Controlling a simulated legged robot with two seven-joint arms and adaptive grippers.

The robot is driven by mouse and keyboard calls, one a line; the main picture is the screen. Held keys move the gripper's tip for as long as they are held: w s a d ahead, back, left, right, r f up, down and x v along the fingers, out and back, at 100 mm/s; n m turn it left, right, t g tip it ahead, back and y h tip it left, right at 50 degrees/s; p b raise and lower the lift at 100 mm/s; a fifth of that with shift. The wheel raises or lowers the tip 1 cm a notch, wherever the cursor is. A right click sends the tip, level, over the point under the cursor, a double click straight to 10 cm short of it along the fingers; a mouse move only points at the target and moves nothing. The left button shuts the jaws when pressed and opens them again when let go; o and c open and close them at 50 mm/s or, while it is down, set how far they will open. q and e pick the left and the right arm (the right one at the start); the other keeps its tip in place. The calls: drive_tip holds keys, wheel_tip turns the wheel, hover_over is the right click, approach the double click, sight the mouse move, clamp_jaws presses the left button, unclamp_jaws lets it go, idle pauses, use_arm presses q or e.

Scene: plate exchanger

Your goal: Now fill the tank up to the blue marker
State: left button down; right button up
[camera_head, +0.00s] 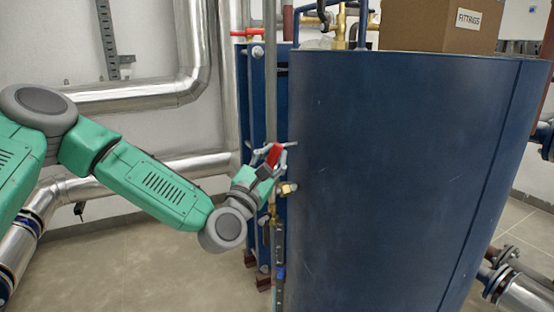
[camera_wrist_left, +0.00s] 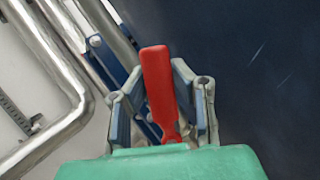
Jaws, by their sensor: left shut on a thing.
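The large blue tank (camera_head: 400,170) fills the right half of the head view. A red valve handle (camera_head: 273,155) shows at its left edge, and in the left wrist view the handle (camera_wrist_left: 158,90) stands upright between my fingers. My left gripper (camera_head: 275,158) is shut on the red handle. A brass fitting (camera_head: 287,189) sits just below it on the tank's side. A thin vertical gauge with a blue band (camera_head: 280,273) hangs lower down; the liquid level in it is too small to tell. My right gripper is not in view.
A cardboard box labelled FITTINGS (camera_head: 440,25) stands on top of the tank. Another red handle (camera_head: 247,32) is higher up by the blue plate frame (camera_head: 257,100). Silver pipes (camera_head: 140,95) run along the left wall. The floor at the lower left is clear.

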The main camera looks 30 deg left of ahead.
use_arm(q)
drive_tip(key=shift+a+f, duration=0.1)
drive_tip(key=shift+f, duration=0.05)
drive_tip(key=c, duration=1.3)
unclamp_jaws()
drive_tip(key=shift+s, duration=0.15)
drive_tip(key=shift+c, duration=0.2)
drive_tip(key=shift+a, duration=0.15)
drive_tip(key=v, duration=1.2)
